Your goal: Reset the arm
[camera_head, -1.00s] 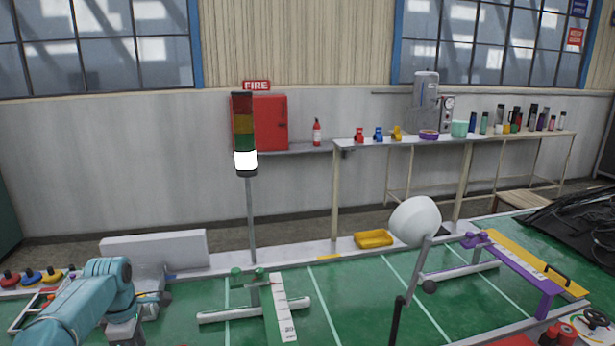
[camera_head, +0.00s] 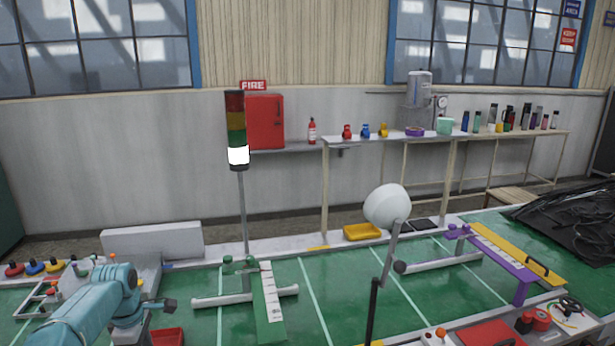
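My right arm and gripper are not in view.

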